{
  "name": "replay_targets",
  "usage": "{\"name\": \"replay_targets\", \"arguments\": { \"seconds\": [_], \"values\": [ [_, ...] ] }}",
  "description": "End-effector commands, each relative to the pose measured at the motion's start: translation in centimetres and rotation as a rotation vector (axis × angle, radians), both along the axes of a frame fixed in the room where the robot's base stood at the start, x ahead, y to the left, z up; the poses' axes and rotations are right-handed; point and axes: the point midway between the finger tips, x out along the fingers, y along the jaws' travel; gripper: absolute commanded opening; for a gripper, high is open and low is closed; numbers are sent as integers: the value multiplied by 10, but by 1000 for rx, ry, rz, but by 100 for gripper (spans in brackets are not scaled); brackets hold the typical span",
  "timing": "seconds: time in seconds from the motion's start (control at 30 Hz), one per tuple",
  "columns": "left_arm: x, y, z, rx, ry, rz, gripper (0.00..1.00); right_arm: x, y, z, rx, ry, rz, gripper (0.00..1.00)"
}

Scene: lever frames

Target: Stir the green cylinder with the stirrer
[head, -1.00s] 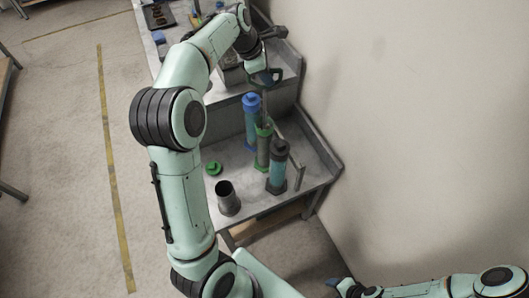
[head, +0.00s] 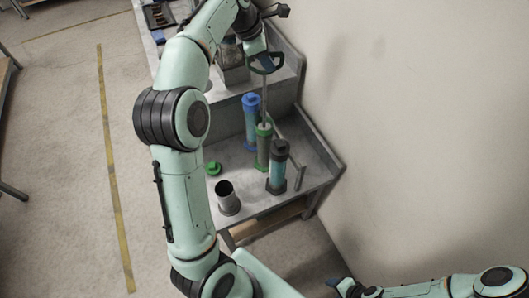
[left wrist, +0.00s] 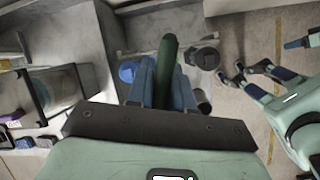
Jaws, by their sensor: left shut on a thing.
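My left gripper (head: 266,60) is shut on the stirrer by its dark green handle, which also shows between the fingers in the left wrist view (left wrist: 166,62). The stirrer's thin grey shaft (head: 264,100) hangs nearly upright and meets the top of the green cylinder (head: 263,150). Its lower end is hidden, apparently inside the cylinder. The green cylinder stands upright on the lower table. A green lid (head: 213,168) lies to its left. My right gripper (head: 339,284) is at the bottom of the head view, far from the cylinders; its jaw opening is unclear.
A blue cylinder (head: 251,121) stands close behind the green one, and a teal cylinder with a dark cap (head: 278,166) close in front to the right. A dark open cup (head: 228,198) stands near the table's front edge. The wall (head: 410,110) is on the right.

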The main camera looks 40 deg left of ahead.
Motion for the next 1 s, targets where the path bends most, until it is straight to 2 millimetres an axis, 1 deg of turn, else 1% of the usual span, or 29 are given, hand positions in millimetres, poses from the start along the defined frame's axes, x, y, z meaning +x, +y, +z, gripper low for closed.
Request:
{"name": "replay_targets", "arguments": {
  "seconds": [0.1,0.3,0.7,0.9,1.0],
  "values": [
    [1,0,11,1,-2,-1,0,0,0,0,0,0,0,56],
    [1,-1,25,1,-1,-1,0,0,0,0,0,0,0,56],
    [1,0,28,0,-2,-1,0,0,0,0,0,0,0,56],
    [1,0,37,2,-2,0,0,0,0,0,0,0,0,56],
    [0,0,39,0,0,-1,0,0,0,0,0,0,0,56]
  ]
}}
